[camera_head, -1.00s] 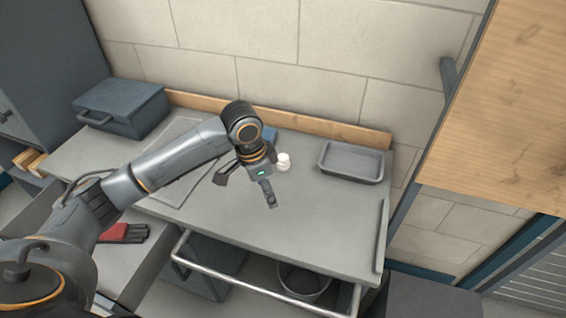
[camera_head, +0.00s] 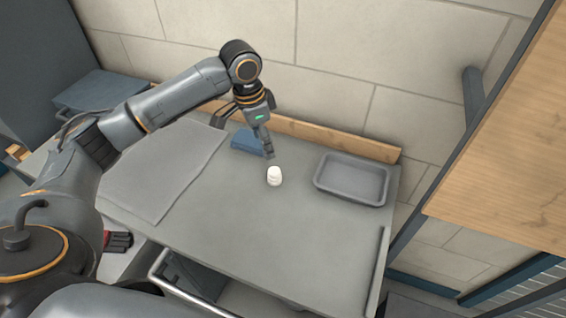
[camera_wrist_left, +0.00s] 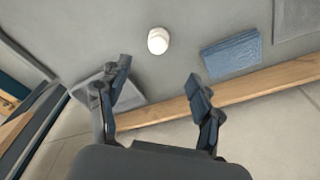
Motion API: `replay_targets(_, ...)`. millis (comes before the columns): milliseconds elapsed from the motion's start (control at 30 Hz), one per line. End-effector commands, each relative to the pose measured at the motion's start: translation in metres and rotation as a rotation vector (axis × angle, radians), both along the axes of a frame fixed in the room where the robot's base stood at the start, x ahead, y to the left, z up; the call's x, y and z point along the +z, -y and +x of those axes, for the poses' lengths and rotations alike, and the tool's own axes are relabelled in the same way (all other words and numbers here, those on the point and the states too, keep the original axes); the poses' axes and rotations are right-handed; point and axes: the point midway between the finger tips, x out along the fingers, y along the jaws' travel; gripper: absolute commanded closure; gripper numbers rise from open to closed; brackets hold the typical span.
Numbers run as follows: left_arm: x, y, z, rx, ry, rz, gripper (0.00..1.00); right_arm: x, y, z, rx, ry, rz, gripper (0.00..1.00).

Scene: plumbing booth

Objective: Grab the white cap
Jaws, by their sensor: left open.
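The white cap (camera_head: 274,176) stands on the grey worktop (camera_head: 250,225), left of the tray. It also shows in the left wrist view (camera_wrist_left: 158,41), beyond the gap between my fingertips. My left gripper (camera_head: 243,137) is open and empty, above the back part of the worktop. It is up and to the left of the cap in the head view and does not touch it. Both fingers (camera_wrist_left: 159,74) show spread apart in the left wrist view. My right gripper is not in view.
A grey tray (camera_head: 352,181) sits at the back right. A blue block (camera_head: 247,141) lies close behind the cap, near the wooden back strip (camera_head: 330,140). A flat mat (camera_head: 165,170) covers the left. The front middle of the worktop is clear.

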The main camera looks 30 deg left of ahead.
Motion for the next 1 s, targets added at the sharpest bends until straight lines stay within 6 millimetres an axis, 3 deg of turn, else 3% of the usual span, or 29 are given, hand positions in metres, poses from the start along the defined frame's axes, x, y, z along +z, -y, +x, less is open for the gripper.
replay_targets(200, -0.025, 0.003, 0.001, -0.002, -0.006, 0.0, 0.35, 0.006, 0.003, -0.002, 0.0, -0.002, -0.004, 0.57)
replay_targets(500, -0.077, 0.009, 0.008, 0.0, -0.003, -0.002, 0.35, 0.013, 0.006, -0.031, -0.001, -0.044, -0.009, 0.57)
replay_targets(733, -0.092, 0.012, 0.01, 0.0, -0.002, 0.001, 0.35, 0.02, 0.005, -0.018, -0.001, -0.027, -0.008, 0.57)
replay_targets(1000, -0.129, 0.018, 0.015, 0.0, -0.001, 0.001, 0.35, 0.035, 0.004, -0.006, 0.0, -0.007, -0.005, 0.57)
